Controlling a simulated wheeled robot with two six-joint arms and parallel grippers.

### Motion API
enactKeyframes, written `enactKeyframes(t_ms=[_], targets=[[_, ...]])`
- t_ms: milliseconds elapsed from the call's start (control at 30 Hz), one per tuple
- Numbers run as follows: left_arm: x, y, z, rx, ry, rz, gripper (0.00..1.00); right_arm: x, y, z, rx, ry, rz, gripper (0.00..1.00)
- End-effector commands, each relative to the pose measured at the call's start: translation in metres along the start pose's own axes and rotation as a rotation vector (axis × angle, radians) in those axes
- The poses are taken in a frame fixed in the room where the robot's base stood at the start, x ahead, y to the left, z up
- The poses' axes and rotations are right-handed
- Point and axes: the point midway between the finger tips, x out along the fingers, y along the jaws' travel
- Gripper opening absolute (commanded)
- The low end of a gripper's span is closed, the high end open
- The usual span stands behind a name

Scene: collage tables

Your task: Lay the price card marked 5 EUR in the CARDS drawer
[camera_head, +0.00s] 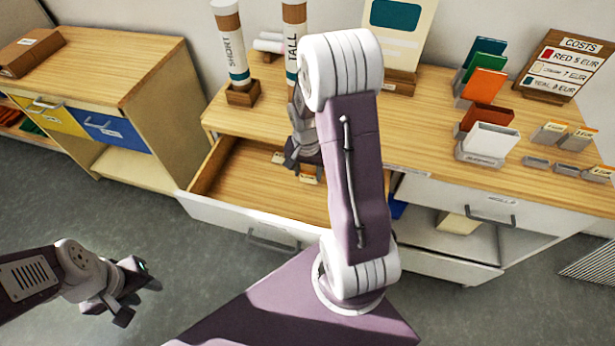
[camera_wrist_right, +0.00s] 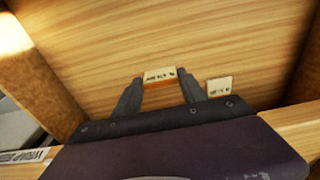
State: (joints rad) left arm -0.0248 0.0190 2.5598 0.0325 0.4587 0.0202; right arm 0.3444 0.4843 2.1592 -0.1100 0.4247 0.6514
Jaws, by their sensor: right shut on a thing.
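My right gripper (camera_head: 303,168) is down inside an open wooden drawer (camera_head: 225,180). It is shut on a small pale price card with an orange edge (camera_wrist_right: 160,76), which also shows in the head view (camera_head: 310,179). The print on this card is too small to read. A second small card (camera_wrist_right: 219,87) lies apart on the drawer floor, to the right in the wrist view; it also shows in the head view (camera_head: 278,157). The drawer's own name cannot be read in the head view. My left gripper (camera_head: 130,292) is empty and open, low over the floor at left.
The table top at right holds small card stands (camera_head: 552,131), a white box (camera_head: 490,141), coloured cards (camera_head: 484,87) and a COSTS board (camera_head: 565,66). SHORT (camera_head: 229,45) and TALL (camera_head: 293,40) tubes stand behind the drawer. A cabinet with yellow and blue drawers (camera_head: 110,130) is at left.

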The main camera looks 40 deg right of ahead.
Motion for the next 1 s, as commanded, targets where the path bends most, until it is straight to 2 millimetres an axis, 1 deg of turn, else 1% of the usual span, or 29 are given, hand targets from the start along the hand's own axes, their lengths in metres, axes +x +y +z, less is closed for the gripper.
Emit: enactKeyframes(t_ms=[33,133,400,533,567,600,633,900,1000], targets=[[0.004,0.000,0.001,0.000,0.000,0.000,0.36,0.013,0.001,0.002,0.000,-0.005,0.004,0.12],[0.006,0.000,0.001,0.000,0.000,0.000,0.36,0.024,0.000,0.003,-0.001,-0.003,0.002,0.12],[0.006,0.000,0.001,0.000,0.000,0.000,0.36,0.025,0.000,0.002,-0.001,-0.001,0.001,0.12],[0.009,0.000,0.001,0.000,0.000,0.000,0.36,0.030,0.000,0.003,-0.001,-0.001,0.001,0.12],[0.008,0.000,0.001,0.000,0.000,0.000,0.36,0.029,0.000,0.003,-0.001,-0.001,0.001,0.54],[0.008,0.000,0.001,0.000,0.000,0.000,0.36,0.028,0.000,0.003,-0.001,-0.001,0.001,0.65],[0.008,0.000,0.001,0.000,0.000,0.000,0.36,0.028,0.000,0.003,-0.001,-0.001,0.001,0.70],[0.007,0.000,0.001,0.000,0.000,0.000,0.36,0.028,0.000,0.003,-0.001,-0.001,0.001,0.70],[0.002,0.000,0.000,0.000,0.000,0.000,0.36,0.019,0.000,0.002,-0.001,0.001,0.000,0.70]])
